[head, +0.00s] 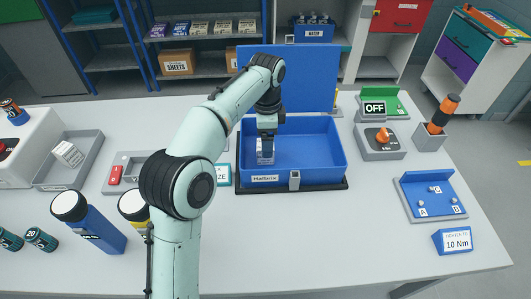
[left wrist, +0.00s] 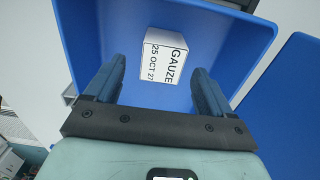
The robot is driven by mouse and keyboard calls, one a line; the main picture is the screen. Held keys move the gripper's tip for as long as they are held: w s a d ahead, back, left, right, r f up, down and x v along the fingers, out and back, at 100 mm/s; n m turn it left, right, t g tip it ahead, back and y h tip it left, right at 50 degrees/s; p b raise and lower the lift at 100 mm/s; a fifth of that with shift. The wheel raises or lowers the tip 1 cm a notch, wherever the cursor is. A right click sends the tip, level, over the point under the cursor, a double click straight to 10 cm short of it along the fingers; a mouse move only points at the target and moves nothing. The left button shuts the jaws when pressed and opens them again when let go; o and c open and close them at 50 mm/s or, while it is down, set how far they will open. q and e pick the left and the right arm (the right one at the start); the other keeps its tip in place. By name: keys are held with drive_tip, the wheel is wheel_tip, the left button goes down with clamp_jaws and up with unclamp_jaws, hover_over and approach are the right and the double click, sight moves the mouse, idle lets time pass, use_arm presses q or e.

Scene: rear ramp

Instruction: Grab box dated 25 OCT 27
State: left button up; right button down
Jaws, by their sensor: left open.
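A white box (left wrist: 163,57) marked GAUZE and 25 OCT 27 lies inside a blue case in the left wrist view. In the head view, this box (head: 265,157) stands near the left side of the open blue case (head: 318,155), partly hidden by my gripper. The case shows in the left wrist view (left wrist: 237,35) too. My left gripper (head: 266,147) reaches down into the case over the box. In the left wrist view, its two fingers (left wrist: 157,82) are apart and empty, with the box beyond them, between their lines. My right gripper is not in view.
The case's raised lid (head: 290,75) stands behind my gripper. Another white box (head: 68,153) sits in a grey tray at left. An OFF unit (head: 375,107), a knob box (head: 380,140) and a blue fixture (head: 430,195) stand at right.

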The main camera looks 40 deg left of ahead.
use_arm(q)
wheel_tip(320, 180, down, 5)
drive_tip(key=shift+a+r+b, duration=0.1)
drive_tip(key=shift+a+b, duration=0.05)
drive_tip(key=shift+b, duration=0.55)
drive_tip(key=c, duration=1.1)
